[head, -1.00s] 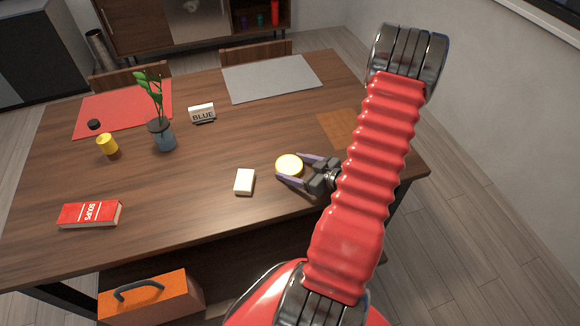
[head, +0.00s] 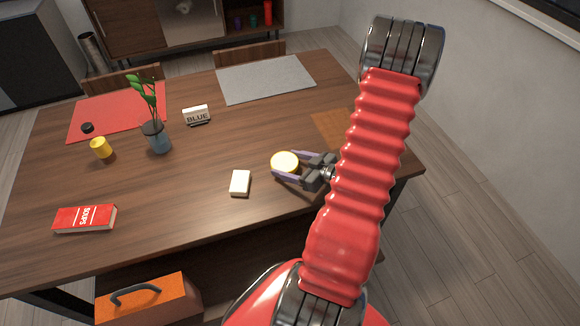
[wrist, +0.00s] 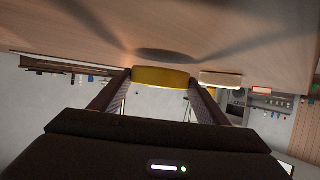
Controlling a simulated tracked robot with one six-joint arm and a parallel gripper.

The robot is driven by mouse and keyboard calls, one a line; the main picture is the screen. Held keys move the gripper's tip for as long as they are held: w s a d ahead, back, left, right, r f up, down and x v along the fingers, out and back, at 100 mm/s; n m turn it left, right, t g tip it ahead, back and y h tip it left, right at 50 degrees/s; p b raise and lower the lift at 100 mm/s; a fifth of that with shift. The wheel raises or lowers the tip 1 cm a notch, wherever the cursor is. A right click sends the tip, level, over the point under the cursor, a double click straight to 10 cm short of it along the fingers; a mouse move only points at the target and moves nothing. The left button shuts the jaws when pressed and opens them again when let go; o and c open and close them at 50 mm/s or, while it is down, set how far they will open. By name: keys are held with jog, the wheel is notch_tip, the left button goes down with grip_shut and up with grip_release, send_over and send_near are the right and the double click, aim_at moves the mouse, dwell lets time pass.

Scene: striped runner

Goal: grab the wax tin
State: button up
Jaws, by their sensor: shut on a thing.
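The wax tin (head: 285,161) is a short round yellow tin with a pale cream top. It is near the right front part of the wooden table. My gripper (head: 286,167) has its two purple-grey fingers closed on either side of it. In the wrist view the tin (wrist: 161,77) sits between the two fingertips, touching both. A dark shadow lies on the tabletop apart from the tin, so it appears held a little clear of the surface.
A small cream block (head: 240,183) lies just left of the tin. The middle of the table (head: 200,160) is clear.

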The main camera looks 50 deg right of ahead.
aim_at(289, 165)
jog(key=shift+r, duration=4.15)
